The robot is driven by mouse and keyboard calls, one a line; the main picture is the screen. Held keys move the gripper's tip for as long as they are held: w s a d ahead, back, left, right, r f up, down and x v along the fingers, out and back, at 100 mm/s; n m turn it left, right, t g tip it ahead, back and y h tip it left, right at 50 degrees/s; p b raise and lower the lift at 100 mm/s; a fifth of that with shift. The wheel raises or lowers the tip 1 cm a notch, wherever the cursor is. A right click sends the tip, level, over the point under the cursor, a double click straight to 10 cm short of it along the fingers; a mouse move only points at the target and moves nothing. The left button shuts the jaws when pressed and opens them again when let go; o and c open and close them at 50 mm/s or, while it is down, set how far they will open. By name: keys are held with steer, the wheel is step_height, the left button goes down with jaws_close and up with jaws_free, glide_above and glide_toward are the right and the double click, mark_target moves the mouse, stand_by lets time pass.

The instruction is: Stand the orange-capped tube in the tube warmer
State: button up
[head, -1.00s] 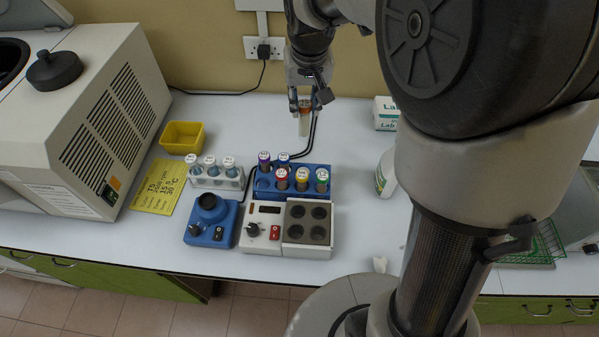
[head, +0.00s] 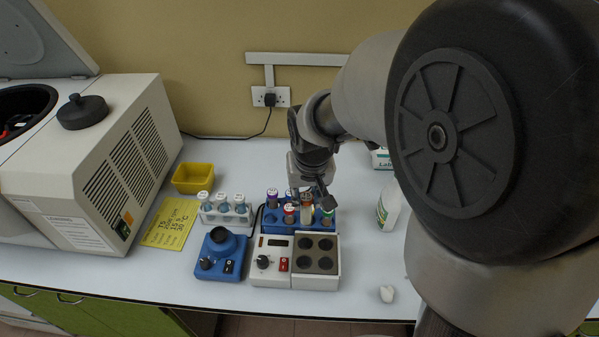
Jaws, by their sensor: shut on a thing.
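My gripper (head: 307,194) is shut on the orange-capped tube (head: 307,214), which hangs roughly upright, its pale body below the fingers. The fingers mostly hide its cap. In the picture it overlaps the blue rack, just behind the tube warmer; its height above the rack is hard to tell. The tube warmer (head: 273,274) is a white unit with a dial, a red switch and a dark block (head: 316,267) with several empty round holes. The block is at its right side, in front of and a little right of the held tube.
The blue rack (head: 264,223) holds several capped tubes, some hidden by my gripper. A white rack (head: 225,218) of tubes, a blue mixer (head: 220,254) and a yellow bin (head: 193,179) stand left. A white bottle (head: 389,207) stands right.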

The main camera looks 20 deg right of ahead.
mark_target(306, 229)
steer(key=shift+s+a+f, duration=0.2)
steer(key=shift+s+f, duration=0.2)
steer(key=shift+s, duration=0.25)
steer(key=shift+b+x, duration=0.65)
steer(key=shift+x, duration=0.1)
step_height(306, 229, down, 10)
steer(key=b, duration=0.7)
steer(key=shift+r+b, duration=0.15)
steer(key=shift+b, duration=0.15)
steer(key=o, duration=1.2)
steer(key=shift+s, duration=0.1)
